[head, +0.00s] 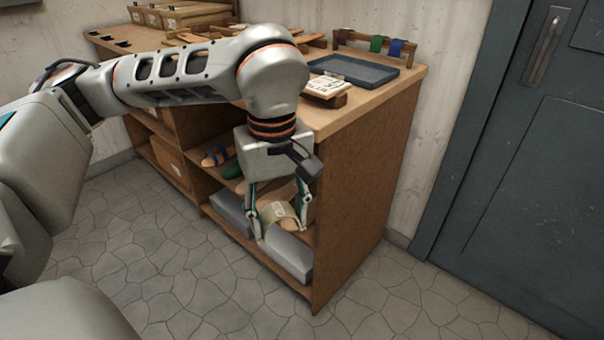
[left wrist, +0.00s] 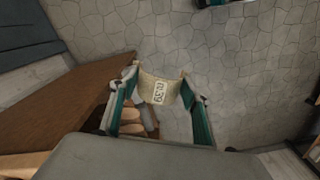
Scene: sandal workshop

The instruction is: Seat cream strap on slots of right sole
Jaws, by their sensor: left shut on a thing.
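My left gripper (head: 279,228) points down at the open front of the wooden shelf unit, with its fingers on either side of the cream strap (head: 279,210). It is shut on the strap. In the left wrist view the strap (left wrist: 159,90) spans the gap between the fingertips (left wrist: 160,84), arched, with a pale printed label facing the camera. A tan rounded piece (head: 290,225) shows just below the strap in the head view; it may be a sole. I cannot tell whether the strap touches it or where any slots are. My right gripper is not in view.
Grey blocks (head: 290,254) lie on the lower shelf near the gripper. On the unit's top (head: 345,112) are a blue tray (head: 352,70) and a rack with coloured straps (head: 376,44). The stone floor in front is clear.

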